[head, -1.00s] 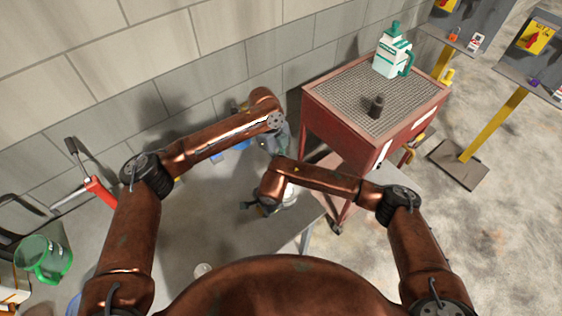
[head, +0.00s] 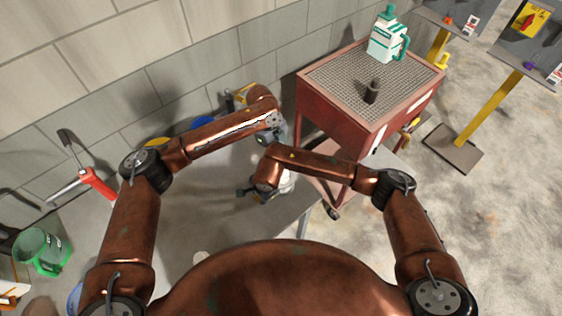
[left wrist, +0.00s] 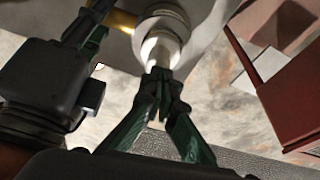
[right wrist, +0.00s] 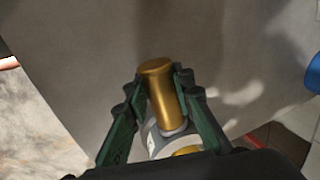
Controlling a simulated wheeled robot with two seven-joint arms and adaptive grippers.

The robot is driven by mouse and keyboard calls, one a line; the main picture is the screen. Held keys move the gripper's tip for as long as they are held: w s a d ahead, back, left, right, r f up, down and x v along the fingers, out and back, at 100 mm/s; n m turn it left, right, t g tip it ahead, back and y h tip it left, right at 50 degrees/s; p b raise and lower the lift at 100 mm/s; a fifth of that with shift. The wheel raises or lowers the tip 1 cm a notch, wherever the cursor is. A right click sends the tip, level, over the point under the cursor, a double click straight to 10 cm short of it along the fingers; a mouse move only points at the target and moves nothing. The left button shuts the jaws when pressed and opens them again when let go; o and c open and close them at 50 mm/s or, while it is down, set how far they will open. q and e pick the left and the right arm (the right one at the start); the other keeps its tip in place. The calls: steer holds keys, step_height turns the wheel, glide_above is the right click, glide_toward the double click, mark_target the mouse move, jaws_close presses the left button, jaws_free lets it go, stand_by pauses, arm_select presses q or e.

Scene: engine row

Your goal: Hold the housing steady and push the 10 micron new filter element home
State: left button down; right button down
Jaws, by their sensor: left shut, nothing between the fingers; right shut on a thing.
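My right gripper (right wrist: 160,90) is shut around a gold cylindrical part of the housing (right wrist: 158,90). A whitish body and another gold part show below it in the right wrist view. My left gripper (left wrist: 160,78) is shut and empty, its tips together at the end of a white cylinder (left wrist: 160,46), seemingly the filter element. The cylinder lines up with a cream ring (left wrist: 166,14); I cannot tell how deep it sits or whether the tips touch it. In the head view my forearms mostly hide the work; a whitish part (head: 286,182) shows beside my right gripper.
The grey bench (head: 205,200) has clear space around the work. A red cart (head: 335,115) stands close on the right, with a green-white jug (head: 387,40) and a dark small part (head: 371,91) on top. A green bucket (head: 40,252) stands at left.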

arm_select(q)
steer(key=shift+a+f, duration=0.1)
steer(key=shift+f, duration=0.4)
steer(key=shift+r, duration=1.55)
steer(key=v, duration=1.2)
arm_select(e)
steer(key=c, duration=1.6)
jaws_free()
steer(key=v, duration=1.2)
steer(key=shift+a, duration=0.1)
